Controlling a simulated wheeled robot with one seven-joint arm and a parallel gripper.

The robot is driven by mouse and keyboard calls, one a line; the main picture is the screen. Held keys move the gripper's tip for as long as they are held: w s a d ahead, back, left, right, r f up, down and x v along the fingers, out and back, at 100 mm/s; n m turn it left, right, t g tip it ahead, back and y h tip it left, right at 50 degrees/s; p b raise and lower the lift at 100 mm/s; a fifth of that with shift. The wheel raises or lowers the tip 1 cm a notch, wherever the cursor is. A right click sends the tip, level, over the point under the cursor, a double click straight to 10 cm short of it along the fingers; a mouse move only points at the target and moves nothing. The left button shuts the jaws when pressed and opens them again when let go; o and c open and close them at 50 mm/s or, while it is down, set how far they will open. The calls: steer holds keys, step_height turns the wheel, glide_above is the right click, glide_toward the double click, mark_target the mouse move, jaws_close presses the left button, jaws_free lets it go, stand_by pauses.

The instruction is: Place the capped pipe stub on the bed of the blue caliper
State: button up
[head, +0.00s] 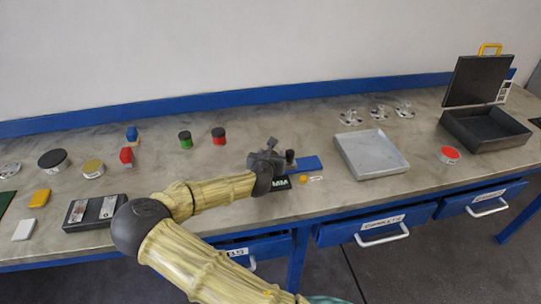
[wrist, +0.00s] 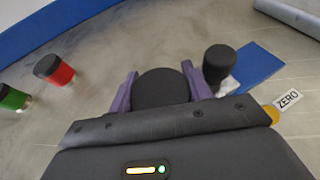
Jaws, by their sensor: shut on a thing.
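My gripper (wrist: 160,88) is shut on a dark, round-topped piece (wrist: 160,89), apparently the capped pipe stub, between its purple fingers. Only the black top shows; its lower part is hidden. The blue caliper (head: 305,165) lies on the bench just right of my gripper (head: 267,158) in the head view. Its blue slab (wrist: 256,65) is at the upper right of the wrist view, with a black knob (wrist: 219,60) between it and the held piece. In the head view my gripper covers the caliper's left part. I cannot tell whether the stub touches the bed.
A ZERO tag (wrist: 288,99) and a yellow button (head: 303,180) are at the caliper's front. Red (head: 218,136) and green (head: 185,137) capped pieces stand to the left. A grey tray (head: 341,155) and an open black case (head: 482,131) stand to the right. Bare bench lies behind the caliper.

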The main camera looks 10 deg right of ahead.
steer(key=o, duration=0.9)
steer(key=shift+f, duration=0.1)
steer(key=v, duration=1.2)
steer(key=shift+a, duration=0.1)
